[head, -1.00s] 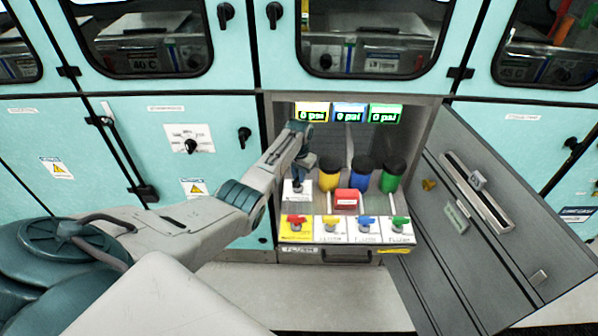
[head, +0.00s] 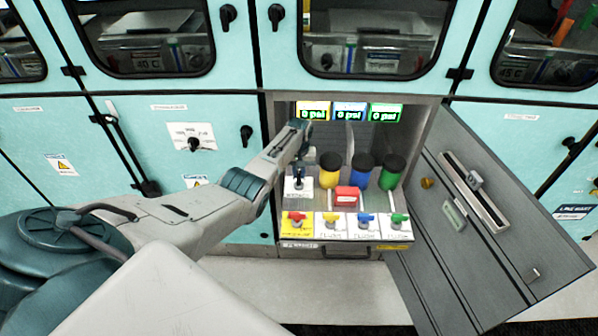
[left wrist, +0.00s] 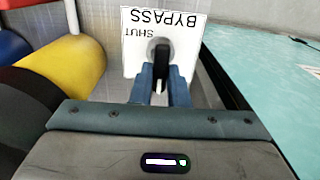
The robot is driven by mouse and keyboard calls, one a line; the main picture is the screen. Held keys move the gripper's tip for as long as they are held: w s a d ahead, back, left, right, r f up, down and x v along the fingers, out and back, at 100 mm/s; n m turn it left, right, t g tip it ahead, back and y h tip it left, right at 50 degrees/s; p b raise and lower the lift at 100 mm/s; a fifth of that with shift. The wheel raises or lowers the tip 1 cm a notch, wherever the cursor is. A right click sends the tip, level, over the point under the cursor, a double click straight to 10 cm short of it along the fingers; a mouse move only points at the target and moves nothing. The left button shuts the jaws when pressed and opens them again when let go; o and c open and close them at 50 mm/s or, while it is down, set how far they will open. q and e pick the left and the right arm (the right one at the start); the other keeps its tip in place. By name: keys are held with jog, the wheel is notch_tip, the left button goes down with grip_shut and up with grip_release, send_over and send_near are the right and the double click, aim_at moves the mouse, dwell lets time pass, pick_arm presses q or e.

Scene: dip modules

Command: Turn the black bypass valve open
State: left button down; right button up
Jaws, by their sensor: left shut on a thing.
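The black bypass valve (left wrist: 159,58) sits on a white plate (left wrist: 133,52) marked BYPASS and SHUT, upside down in the left wrist view. Its handle lies between the two blue fingers of my left gripper (left wrist: 159,84), which is shut on it. The handle points down toward my gripper in that view. In the head view my left gripper (head: 299,176) reaches down onto the bypass plate (head: 297,189) inside the open cabinet bay, at its left side. The fingers partly hide the valve there. My right gripper is not in view.
Yellow (head: 329,172), blue (head: 362,175) and green (head: 391,174) black-capped cylinders stand right of the valve, behind a red block (head: 346,197). Several coloured valves line the drawer front. Screens above read 0 psi. The open grey door (head: 480,220) bounds the right side.

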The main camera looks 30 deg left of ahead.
pick_arm(q)
jog(key=shift+w+r, duration=0.1)
jog(key=c, duration=1.4)
grip_release()
jog(key=shift+r, duration=0.1)
